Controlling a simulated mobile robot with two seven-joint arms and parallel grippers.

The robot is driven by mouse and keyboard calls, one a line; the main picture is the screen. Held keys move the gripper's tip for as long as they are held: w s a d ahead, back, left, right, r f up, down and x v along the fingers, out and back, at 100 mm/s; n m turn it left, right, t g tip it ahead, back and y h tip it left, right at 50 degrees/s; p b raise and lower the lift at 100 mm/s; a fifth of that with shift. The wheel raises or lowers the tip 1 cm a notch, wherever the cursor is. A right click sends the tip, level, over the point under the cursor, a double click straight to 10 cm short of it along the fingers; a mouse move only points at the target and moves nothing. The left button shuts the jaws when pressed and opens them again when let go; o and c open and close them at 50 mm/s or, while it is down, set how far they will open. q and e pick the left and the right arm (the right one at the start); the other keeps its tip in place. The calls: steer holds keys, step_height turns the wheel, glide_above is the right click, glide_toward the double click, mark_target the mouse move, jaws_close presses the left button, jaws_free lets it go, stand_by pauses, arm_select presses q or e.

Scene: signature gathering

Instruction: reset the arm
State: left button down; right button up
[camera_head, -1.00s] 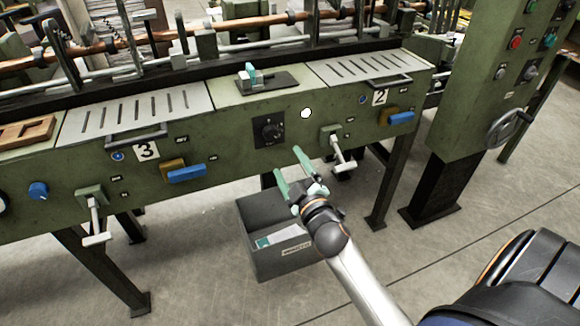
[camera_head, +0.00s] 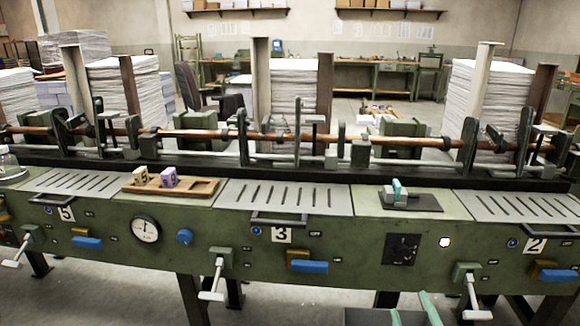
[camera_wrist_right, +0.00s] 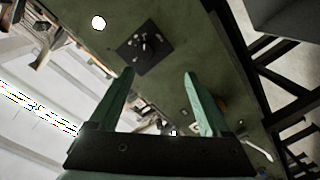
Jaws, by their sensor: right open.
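My right gripper (camera_head: 412,312) shows at the bottom edge of the head view, only its green fingertips in frame. It is below the machine's front panel, in front of the black dial plate (camera_head: 402,249). In the right wrist view the gripper (camera_wrist_right: 158,80) is open, with its two green fingers spread apart and nothing between them. The dial plate (camera_wrist_right: 147,47) shows beyond the fingers. My left gripper is in neither view.
The long green machine (camera_head: 350,236) spans the view, with white-handled levers (camera_head: 212,280) sticking out in front. A wooden tray (camera_head: 200,190) holds small blocks. Paper stacks (camera_head: 490,100) stand behind.

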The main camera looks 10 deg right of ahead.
steer(key=s+a+f+m+g+y, duration=0.4)
steer(key=s+a+f+g+y, duration=0.3)
steer(key=s+a+f, duration=1.05)
arm_select(q)
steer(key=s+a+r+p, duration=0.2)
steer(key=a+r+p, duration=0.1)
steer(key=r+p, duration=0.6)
steer(key=p, duration=0.4)
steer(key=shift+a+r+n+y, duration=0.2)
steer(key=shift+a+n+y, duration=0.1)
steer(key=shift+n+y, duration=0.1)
arm_select(e)
steer(key=s+d+r+m+h, duration=0.1)
steer(key=s+d+r, duration=0.2)
steer(key=r, duration=0.6)
steer(key=shift+s+d+r, duration=0.2)
steer(key=shift+s+d, duration=0.1)
steer(key=shift+d, duration=0.3)
